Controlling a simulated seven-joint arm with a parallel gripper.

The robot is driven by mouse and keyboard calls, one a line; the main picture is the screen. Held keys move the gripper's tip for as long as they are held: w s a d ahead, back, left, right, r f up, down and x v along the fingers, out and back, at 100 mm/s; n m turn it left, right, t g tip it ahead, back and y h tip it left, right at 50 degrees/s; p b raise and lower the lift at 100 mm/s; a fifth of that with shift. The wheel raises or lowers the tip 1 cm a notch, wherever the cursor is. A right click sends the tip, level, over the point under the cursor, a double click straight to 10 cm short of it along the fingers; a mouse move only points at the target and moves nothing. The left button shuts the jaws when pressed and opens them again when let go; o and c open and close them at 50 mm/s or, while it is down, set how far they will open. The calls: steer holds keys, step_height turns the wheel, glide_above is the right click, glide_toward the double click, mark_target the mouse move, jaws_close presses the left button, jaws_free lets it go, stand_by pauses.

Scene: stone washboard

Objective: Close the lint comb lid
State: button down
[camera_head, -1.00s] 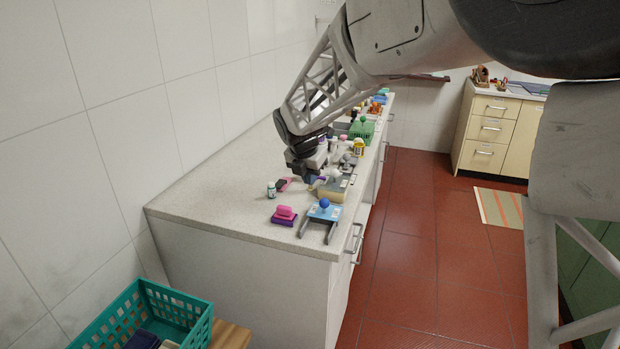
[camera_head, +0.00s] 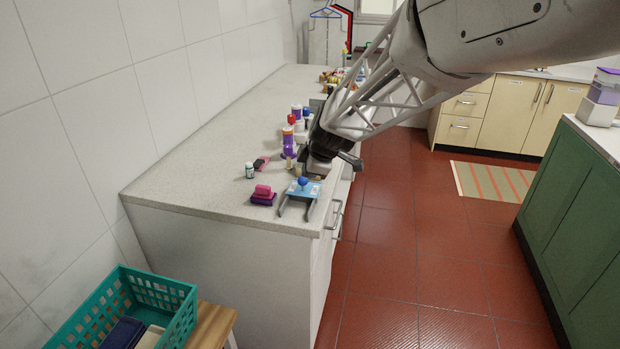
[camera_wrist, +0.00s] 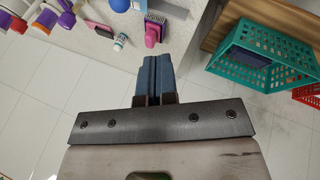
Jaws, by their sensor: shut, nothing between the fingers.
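I cannot tell for certain which item is the lint comb. A light-blue plate (camera_head: 302,190) with a round blue knob and two grey prongs lies near the counter's front corner; its prongs point to the near edge. It shows only partly at the top of the wrist view. A pink and purple brush-like block (camera_head: 262,195) sits just left of it; it also shows in the wrist view (camera_wrist: 153,31). My gripper (camera_head: 352,160) is beyond the plate, over the counter's right edge, apart from both. Its fingers are together and empty in the wrist view (camera_wrist: 154,62). My wrist hides part of the counter behind.
The counter's left part is bare. A teal basket (camera_head: 165,296) stands below its near end. Red floor lies to the right.

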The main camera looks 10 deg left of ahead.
mark_target(305, 179)
steer(key=shift+d+m+t, duration=0.4)
steer(key=shift+d+m, duration=0.4)
steer(key=shift+m, duration=0.3)
steer(key=shift+f, duration=0.15)
steer(key=x, duration=1)
steer(key=shift+a, duration=0.15)
steer(key=shift+w+a+f, duration=0.15)
steer(key=shift+w+a, duration=0.05)
steer(key=shift+w, duration=0.7)
steer(key=shift+w+a+f, duration=0.15)
steer(key=shift+w+a, duration=0.05)
steer(key=shift+w, duration=0.75)
steer(key=shift+w+r, duration=0.1)
steer(key=shift+w, duration=1.05)
